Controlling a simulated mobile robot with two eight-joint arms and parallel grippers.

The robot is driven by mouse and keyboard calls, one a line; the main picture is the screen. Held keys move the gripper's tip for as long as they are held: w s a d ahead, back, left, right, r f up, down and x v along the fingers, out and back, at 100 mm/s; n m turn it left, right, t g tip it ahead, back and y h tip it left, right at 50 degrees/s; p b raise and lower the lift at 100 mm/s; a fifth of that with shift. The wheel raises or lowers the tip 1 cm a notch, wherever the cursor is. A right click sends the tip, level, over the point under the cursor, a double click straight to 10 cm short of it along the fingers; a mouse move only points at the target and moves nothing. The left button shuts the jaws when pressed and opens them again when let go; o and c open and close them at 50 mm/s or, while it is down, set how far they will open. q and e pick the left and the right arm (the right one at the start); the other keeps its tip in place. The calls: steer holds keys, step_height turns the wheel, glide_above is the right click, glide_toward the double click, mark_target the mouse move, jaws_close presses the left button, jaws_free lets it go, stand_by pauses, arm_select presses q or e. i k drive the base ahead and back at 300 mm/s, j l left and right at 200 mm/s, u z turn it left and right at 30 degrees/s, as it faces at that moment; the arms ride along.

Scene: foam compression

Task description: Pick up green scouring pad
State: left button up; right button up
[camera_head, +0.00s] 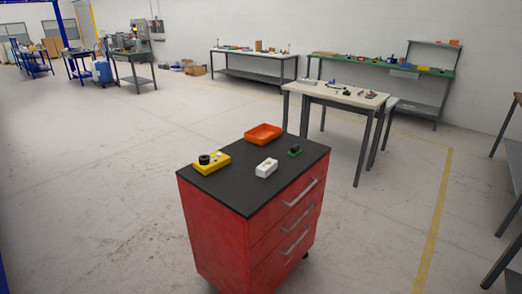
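A small green item (295,154), which looks like the green scouring pad, lies on the dark top of a red drawer cabinet (217,234), near the top's right side. A dark block sits on it or right against it; at this size I cannot tell which. Neither of my grippers is in view.
The cabinet top also holds an orange tray (263,134) at the back, a white block (266,167) left of the green item, and a yellow block (212,164) with a black round part. A cream-topped table (334,97) stands behind. Floor left of the cabinet is clear.

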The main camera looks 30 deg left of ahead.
mark_target(295, 150)
steer(key=i+l+u, duration=0.1)
steer(key=i+u, duration=0.25)
steer(key=i+l+u, duration=0.15)
steer(key=u, duration=0.25)
steer(key=i+l+u, duration=0.45)
steer(key=l, duration=0.2)
steer(key=i+l+u, duration=0.25)
steer(key=l, duration=0.35)
steer(key=i+l, duration=0.2)
steer(key=l, duration=0.15)
steer(key=i+l, duration=0.2)
steer(key=l, duration=0.15)
steer(key=i+l, duration=0.2)
steer(key=l, duration=0.15)
steer(key=i+u, duration=0.05)
